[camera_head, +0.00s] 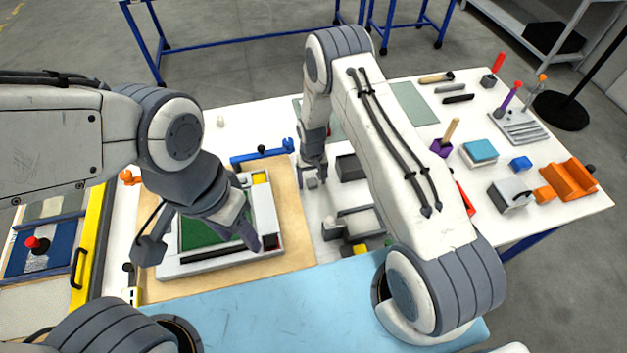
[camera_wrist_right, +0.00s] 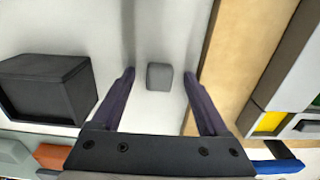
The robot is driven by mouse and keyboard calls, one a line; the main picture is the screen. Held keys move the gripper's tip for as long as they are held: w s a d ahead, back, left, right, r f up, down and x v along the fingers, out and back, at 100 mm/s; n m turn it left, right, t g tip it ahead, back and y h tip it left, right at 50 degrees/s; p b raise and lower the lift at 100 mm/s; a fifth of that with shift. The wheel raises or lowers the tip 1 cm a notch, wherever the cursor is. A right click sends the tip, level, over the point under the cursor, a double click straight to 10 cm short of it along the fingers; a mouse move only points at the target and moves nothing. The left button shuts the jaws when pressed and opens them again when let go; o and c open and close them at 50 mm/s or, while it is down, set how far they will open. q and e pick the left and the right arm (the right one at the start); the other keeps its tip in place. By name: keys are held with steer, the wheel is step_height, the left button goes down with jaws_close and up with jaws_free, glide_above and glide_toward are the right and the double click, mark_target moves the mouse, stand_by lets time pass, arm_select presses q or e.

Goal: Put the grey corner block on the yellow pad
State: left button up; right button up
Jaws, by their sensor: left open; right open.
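The grey corner block (camera_wrist_right: 159,77), small with rounded edges, sits on the white table between the fingers of my right gripper in the right wrist view, with gaps on both sides. In the head view the block (camera_head: 312,184) shows just below my right gripper (camera_head: 313,174), which is open. A yellow pad (camera_head: 261,178) is at the far right corner of the grey tray; it also shows in the right wrist view (camera_wrist_right: 269,122). My left gripper (camera_head: 200,242) is open and empty over the tray's left and front part, hiding some of it.
The grey tray (camera_head: 190,268) with a green panel lies on a tan board (camera_head: 290,255). A dark block (camera_head: 349,167) stands right of my right gripper. Grey blocks and another yellow piece (camera_head: 360,248) lie nearer. A blue tool (camera_head: 262,153) lies behind the tray.

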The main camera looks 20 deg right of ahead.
steer(key=c, duration=1.2)
jaws_close()
steer(key=shift+r, duration=0.15)
